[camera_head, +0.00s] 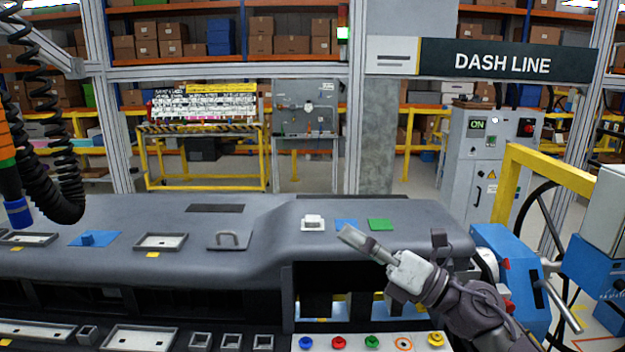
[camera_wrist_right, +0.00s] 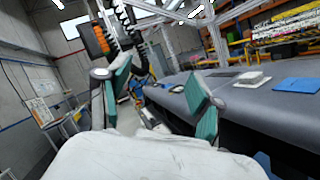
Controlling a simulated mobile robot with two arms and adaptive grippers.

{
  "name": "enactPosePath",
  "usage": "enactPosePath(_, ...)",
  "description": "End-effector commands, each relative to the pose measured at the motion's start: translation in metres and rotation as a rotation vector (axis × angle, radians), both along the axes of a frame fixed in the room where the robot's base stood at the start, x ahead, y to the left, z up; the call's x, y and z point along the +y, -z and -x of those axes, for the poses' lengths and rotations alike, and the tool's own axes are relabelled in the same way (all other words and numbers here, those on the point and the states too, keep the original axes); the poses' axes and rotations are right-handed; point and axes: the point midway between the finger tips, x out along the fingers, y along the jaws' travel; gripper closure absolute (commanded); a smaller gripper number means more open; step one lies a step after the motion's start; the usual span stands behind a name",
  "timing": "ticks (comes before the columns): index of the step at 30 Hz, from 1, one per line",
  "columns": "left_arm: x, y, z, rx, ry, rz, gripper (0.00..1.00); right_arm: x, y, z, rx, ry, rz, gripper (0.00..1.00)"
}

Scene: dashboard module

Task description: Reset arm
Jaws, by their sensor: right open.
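My right gripper (camera_head: 362,244) comes in from the lower right in the head view, raised in front of the dashboard's right part. In the right wrist view its two teal-padded fingers (camera_wrist_right: 160,95) are spread wide with nothing between them. The grey dashboard module (camera_head: 150,210) runs across the head view, and its top also shows at the right of the wrist view (camera_wrist_right: 245,104). My left gripper is in neither view.
The dashboard carries a white block (camera_head: 313,222), a green pad (camera_head: 381,224), a blue pad (camera_head: 95,239) and a handle (camera_head: 228,240). Coloured buttons (camera_head: 372,341) line its front. A blue machine (camera_head: 512,275) stands at right. A coiled black cable (camera_head: 50,190) hangs at left.

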Motion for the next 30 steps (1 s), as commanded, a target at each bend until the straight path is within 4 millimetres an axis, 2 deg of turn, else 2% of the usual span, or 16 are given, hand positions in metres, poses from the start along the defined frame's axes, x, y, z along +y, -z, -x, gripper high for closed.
enactPosePath(2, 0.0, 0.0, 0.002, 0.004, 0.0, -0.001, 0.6, -0.01, 0.012, 0.0, 0.164, 0.059, -0.217, 0.34)
enactPosePath(5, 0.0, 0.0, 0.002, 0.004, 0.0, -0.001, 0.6, -0.04, 0.042, -0.004, 0.434, 0.179, -0.531, 0.34)
enactPosePath(8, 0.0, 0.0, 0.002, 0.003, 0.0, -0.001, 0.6, -0.078, 0.096, 0.0, 0.729, 0.331, -0.828, 0.34)
enactPosePath(9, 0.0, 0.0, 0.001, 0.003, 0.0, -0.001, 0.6, -0.092, 0.123, 0.006, 0.849, 0.398, -0.937, 0.34)
enactPosePath(11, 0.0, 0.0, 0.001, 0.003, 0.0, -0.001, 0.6, -0.109, 0.163, 0.02, 1.01, 0.497, -1.073, 0.34)
enactPosePath(12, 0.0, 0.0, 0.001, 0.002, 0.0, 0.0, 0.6, -0.119, 0.19, 0.032, 1.113, 0.564, -1.155, 0.34)
enactPosePath(14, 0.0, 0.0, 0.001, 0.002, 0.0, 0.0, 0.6, -0.13, 0.228, 0.055, 1.258, 0.665, -1.264, 0.34)
enactPosePath(15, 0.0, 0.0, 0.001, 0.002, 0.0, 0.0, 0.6, -0.135, 0.252, 0.073, 1.352, 0.734, -1.329, 0.34)
enactPosePath(18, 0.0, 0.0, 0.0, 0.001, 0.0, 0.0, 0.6, -0.144, 0.302, 0.12, 1.551, 0.899, -1.457, 0.34)
enactPosePath(21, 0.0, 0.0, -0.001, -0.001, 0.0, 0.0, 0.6, -0.146, 0.334, 0.163, 1.699, 1.035, -1.538, 0.34)
enactPosePath(24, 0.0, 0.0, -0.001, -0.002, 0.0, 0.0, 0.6, -0.145, 0.355, 0.199, 1.811, 1.146, -1.591, 0.34)
enactPosePath(30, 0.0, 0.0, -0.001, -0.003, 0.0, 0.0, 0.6, -0.142, 0.38, 0.263, 1.983, 1.343, -1.658, 0.34)
